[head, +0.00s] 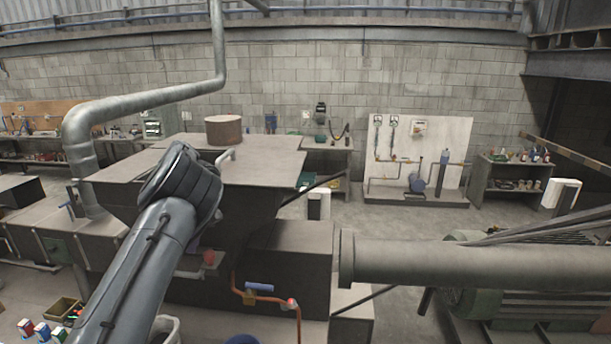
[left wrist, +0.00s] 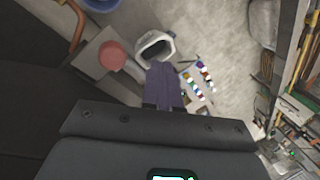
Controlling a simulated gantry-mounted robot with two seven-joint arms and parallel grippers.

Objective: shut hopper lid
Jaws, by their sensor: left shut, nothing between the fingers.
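The hopper (head: 255,205) is a dark box-like body in the middle of the head view. Flat grey panels (head: 270,168) spread over its top, with a pale bent handle (head: 226,156) on them. I cannot tell which panel is the lid or how far it stands open. My left arm crosses in front of the hopper and hides part of it. My left gripper (head: 194,243) is mostly hidden behind this arm, low by the hopper's front. In the left wrist view its purple-grey fingers (left wrist: 164,86) are together and empty, apart from the red knob (left wrist: 112,55). My right gripper is out of view.
A rusty drum (head: 223,130) stands behind the panels. A galvanized duct (head: 150,100) rises at left. A large grey cylinder (head: 470,265) blocks the right foreground. A copper pipe with a blue-handled valve (head: 259,287) runs low in front. A white bin (left wrist: 155,45) stands on the floor.

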